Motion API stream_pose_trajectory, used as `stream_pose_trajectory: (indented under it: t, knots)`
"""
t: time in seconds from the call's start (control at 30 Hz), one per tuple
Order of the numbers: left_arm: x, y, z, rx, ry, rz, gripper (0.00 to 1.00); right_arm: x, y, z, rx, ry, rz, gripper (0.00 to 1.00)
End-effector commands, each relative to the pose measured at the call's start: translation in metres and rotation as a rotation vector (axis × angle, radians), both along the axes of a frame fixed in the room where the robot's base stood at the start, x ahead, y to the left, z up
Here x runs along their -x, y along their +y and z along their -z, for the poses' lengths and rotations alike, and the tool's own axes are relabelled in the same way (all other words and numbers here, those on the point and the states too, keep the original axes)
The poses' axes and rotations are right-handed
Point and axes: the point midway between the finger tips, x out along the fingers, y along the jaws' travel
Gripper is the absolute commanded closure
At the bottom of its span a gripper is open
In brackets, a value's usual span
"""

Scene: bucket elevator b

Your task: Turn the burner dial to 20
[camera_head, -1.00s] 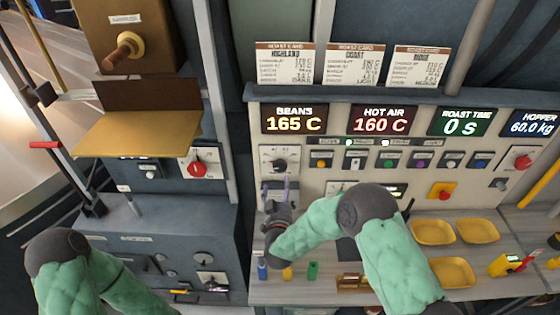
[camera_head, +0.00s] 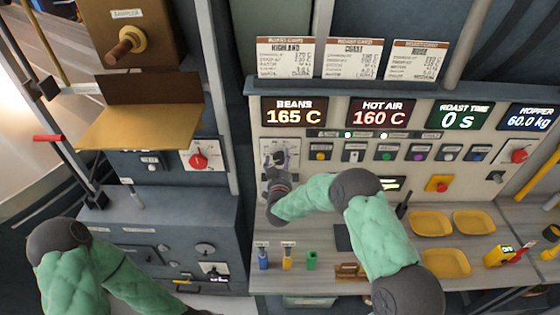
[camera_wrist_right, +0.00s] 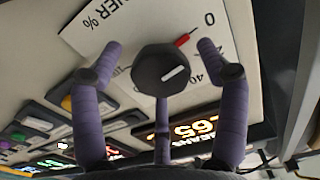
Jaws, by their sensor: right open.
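The burner dial (camera_wrist_right: 165,70) is a dark faceted knob with a white line and a red pointer mark. It sits on a pale plate lettered upside down with "%", "0" and "40" in the wrist view. The red mark is near the "0". My right gripper (camera_wrist_right: 163,65) is open, its purple fingers on either side of the knob with a gap to it. In the head view the right gripper (camera_head: 280,158) is in front of the dial's plate and covers most of it. My left arm is at the lower left; its gripper is out of view.
Displays for beans (camera_head: 294,111) and hot air (camera_head: 382,112) sit above a row of buttons. Yellow trays (camera_head: 431,223) and small coloured items (camera_head: 287,259) are on the counter below. A brown box with a tan shelf (camera_head: 140,130) stands at the left.

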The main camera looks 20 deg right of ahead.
Motion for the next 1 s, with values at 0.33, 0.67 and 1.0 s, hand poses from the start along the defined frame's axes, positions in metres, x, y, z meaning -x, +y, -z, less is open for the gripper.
stream_pose_trajectory:
  t: [0.33,0.67,1.0]
  knots:
    - [0.0,0.0,0.0,0.0,0.0,0.0,0.6,0.0,0.0,0.0,0.0,-0.001,0.0,0.81]
    - [0.0,0.0,0.007,0.0,0.0,0.0,0.6,0.0,0.0,0.001,-0.03,-0.01,0.0,0.81]
    - [0.0,0.0,0.047,0.0,0.0,0.0,0.6,0.0,0.0,0.004,-0.226,-0.07,0.0,0.81]
